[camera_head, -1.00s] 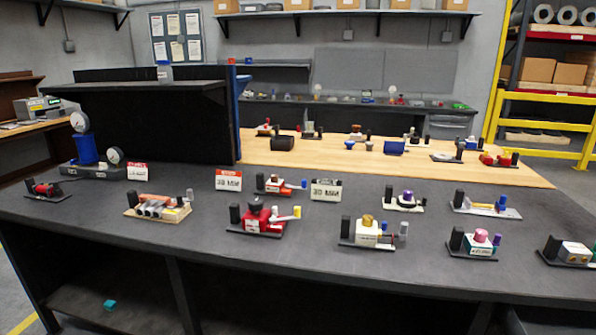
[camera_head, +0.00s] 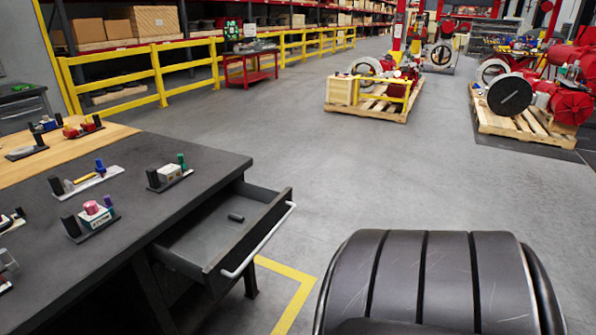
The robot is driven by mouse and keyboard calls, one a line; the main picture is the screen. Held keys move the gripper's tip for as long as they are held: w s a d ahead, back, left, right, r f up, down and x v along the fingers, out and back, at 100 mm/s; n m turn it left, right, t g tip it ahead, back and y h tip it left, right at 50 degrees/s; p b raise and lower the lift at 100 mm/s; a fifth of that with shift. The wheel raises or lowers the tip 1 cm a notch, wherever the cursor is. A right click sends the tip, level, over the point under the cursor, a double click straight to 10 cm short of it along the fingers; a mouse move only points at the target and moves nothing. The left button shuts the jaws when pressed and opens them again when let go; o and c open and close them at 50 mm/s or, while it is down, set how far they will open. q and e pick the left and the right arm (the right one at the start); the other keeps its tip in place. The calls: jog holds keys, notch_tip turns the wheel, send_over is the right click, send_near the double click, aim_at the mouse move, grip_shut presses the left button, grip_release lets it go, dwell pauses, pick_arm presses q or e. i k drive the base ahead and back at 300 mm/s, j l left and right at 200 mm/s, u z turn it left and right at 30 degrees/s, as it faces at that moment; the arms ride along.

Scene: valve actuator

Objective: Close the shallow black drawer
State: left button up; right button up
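The shallow black drawer (camera_head: 200,247) sticks out, pulled open, from the right end of the dark workbench (camera_head: 160,205). It has a pale bar handle (camera_head: 262,243) along its front. A small dark cylinder (camera_head: 236,217) lies inside it. Neither of my grippers shows in the head view.
Several small valve assemblies, one with a pink top (camera_head: 91,212), stand on the workbench. A large black ribbed rounded object (camera_head: 430,280) fills the lower right. Grey floor (camera_head: 340,170) is open beyond the drawer. Yellow railings (camera_head: 160,80) and pallets (camera_head: 375,105) stand farther back.

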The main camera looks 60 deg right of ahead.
aim_at(210, 248)
jog(key=z, duration=1.65)
